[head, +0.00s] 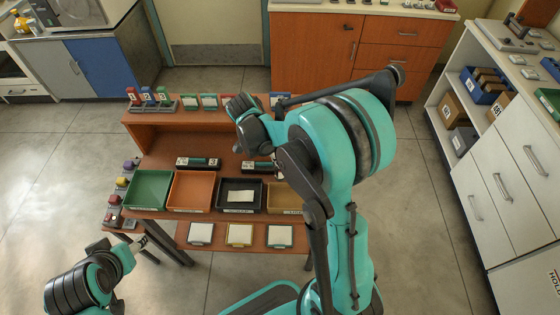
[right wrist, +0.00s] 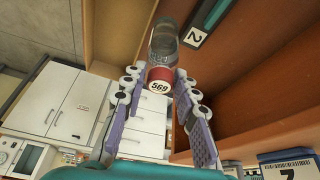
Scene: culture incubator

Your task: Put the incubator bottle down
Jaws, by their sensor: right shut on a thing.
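In the right wrist view, a clear bottle with a red band and a round white "569" label (right wrist: 160,74) sits between the fingertips of my right gripper (right wrist: 160,88). The gripper is shut on it. The bottle is beside brown wooden boards, near a dark strip marked "2" (right wrist: 195,36). In the head view, my right arm reaches over the wooden bench (head: 150,150) and hides the bottle and most of that hand. My left gripper (head: 142,243) is at the lower left, apart from the bench; its fingers are too small to tell.
The bench carries a green tray (head: 147,206), an orange tray (head: 191,207), a black tray (head: 258,205) and a tan tray (head: 283,210). White drawers (head: 488,190) stand right; open floor lies between.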

